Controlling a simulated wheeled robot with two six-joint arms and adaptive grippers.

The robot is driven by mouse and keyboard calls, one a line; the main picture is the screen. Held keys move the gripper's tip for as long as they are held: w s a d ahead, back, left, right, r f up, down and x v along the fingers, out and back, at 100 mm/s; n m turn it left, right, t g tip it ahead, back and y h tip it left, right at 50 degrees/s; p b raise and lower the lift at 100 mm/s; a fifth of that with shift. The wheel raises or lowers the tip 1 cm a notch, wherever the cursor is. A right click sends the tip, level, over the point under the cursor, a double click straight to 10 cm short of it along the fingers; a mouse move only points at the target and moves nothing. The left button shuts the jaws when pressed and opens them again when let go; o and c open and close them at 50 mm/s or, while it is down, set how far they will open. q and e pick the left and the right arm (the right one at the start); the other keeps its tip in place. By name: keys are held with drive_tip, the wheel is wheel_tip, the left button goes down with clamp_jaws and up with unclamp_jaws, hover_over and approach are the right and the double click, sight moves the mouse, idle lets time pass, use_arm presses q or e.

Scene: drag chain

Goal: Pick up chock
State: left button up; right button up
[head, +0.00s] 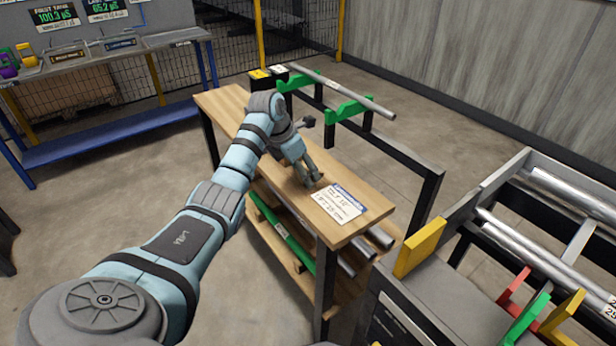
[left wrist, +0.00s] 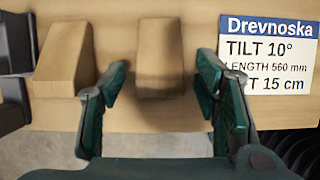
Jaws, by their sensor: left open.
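Two wooden wedge-shaped chocks show in the left wrist view: one chock (left wrist: 160,50) in the middle and another chock (left wrist: 62,55) to its left. Both sit on the wooden bench top (head: 225,108). My left gripper (left wrist: 162,78) is open, with one fingertip on each side of the middle chock. The picture does not settle whether the fingers touch it. In the head view my left gripper (head: 309,178) points down over the bench top, and I cannot make out the chocks there. My right gripper is not in view.
A printed sign (head: 339,202) lies on the bench right of the gripper. Green supports (head: 350,109) hold a grey pipe (head: 345,92) behind the bench. Pipes and a green bar lie on the lower shelf. A rack with pipes (head: 530,250) stands at the right.

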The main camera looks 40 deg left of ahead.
use_arm(q)
drive_tip(key=shift+r, duration=0.1)
drive_tip(key=c, duration=1.2)
wheel_tip(320, 180, up, 20)
drive_tip(key=p, duration=0.5)
drive_tip(key=shift+c, duration=0.2)
